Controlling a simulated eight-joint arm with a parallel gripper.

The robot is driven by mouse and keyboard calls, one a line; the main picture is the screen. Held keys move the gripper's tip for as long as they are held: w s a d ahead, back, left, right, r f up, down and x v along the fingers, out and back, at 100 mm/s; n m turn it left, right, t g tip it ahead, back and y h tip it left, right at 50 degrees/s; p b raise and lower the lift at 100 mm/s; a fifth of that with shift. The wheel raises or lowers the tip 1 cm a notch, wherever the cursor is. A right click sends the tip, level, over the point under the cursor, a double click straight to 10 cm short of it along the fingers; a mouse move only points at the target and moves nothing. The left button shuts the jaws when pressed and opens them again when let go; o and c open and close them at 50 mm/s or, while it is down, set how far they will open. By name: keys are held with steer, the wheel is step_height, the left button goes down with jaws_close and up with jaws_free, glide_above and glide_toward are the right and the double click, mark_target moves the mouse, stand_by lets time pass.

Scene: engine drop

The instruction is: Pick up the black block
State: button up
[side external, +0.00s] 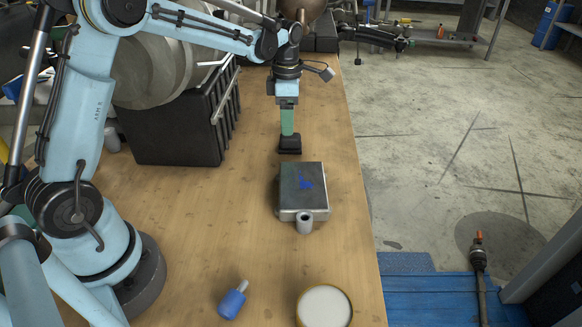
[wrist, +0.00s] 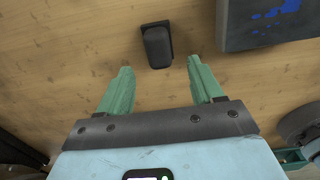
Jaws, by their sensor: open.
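The black block (side external: 290,145) lies on the wooden table just behind the metal box in the side view. In the wrist view the block (wrist: 157,46) sits on the bare wood, just beyond the fingertips and near the middle of the gap between them. My gripper (side external: 288,132) has green fingers pointing down at the block in the side view. In the wrist view my gripper (wrist: 160,66) is open and empty, with its two fingers spread wider than the block. The exact height of the fingertips above the table cannot be told.
A grey metal box (side external: 300,188) with a blue mark stands close to the block; it also shows in the wrist view (wrist: 235,38). A small grey cylinder (side external: 305,225) is at its front. A black crate (side external: 175,130) stands left. A blue-handled item (side external: 231,303) and round tin (side external: 325,307) lie in front.

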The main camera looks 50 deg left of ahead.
steer(key=shift+w+d+f, duration=0.1)
steer(key=shift+w+f, duration=0.05)
steer(key=shift+f, duration=1.4)
steer(key=shift+w+d+f, duration=0.1)
steer(key=shift+f, duration=1.4)
steer(key=c, duration=1.1)
steer(key=shift+c, duration=0.2)
steer(key=shift+r, duration=0.5)
steer(key=r, duration=0.2)
steer(key=d+r, duration=0.1)
steer(key=shift+s+r, duration=0.15)
steer(key=shift+r, duration=0.25)
steer(key=s+d+r, duration=0.4)
steer(key=d+r, duration=0.2)
steer(key=d, duration=0.3)
steer(key=shift+d+r, duration=0.15)
steer(key=shift+d, duration=0.25)
